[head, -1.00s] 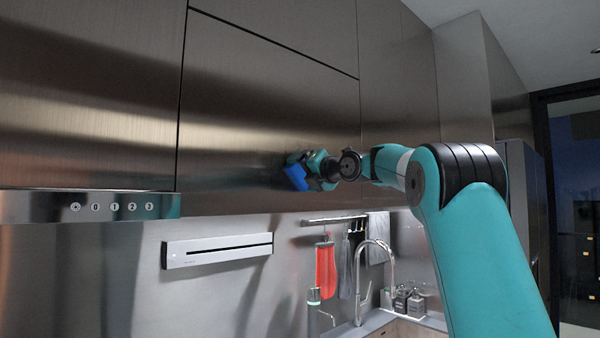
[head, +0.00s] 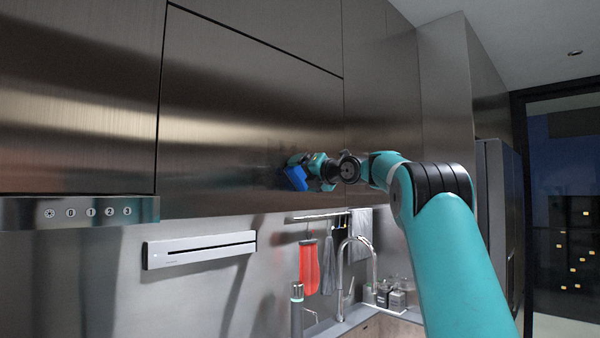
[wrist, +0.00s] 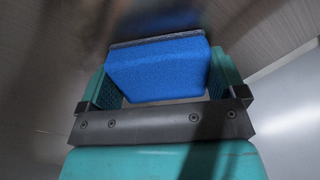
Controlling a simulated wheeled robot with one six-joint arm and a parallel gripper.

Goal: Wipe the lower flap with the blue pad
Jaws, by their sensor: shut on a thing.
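The blue pad (head: 296,178) is held between the fingers of my gripper (head: 305,172), near the lower right part of the lower flap (head: 235,125). The flap is a brushed dark metal cabinet front, and it is closed. In the wrist view, the blue pad (wrist: 158,72) sits between the two teal fingers of my gripper (wrist: 160,85). The pad's dark far face is turned to the metal surface. I cannot tell whether it touches. A darker smudged patch shows on the flap around the pad.
A hood strip with buttons (head: 85,211) is at the left. Below the cabinets are a white wall unit (head: 200,249), a rail with a red mitt (head: 309,267) and grey cloths, and a tall faucet (head: 357,262). A tall cabinet (head: 447,100) stands at the right.

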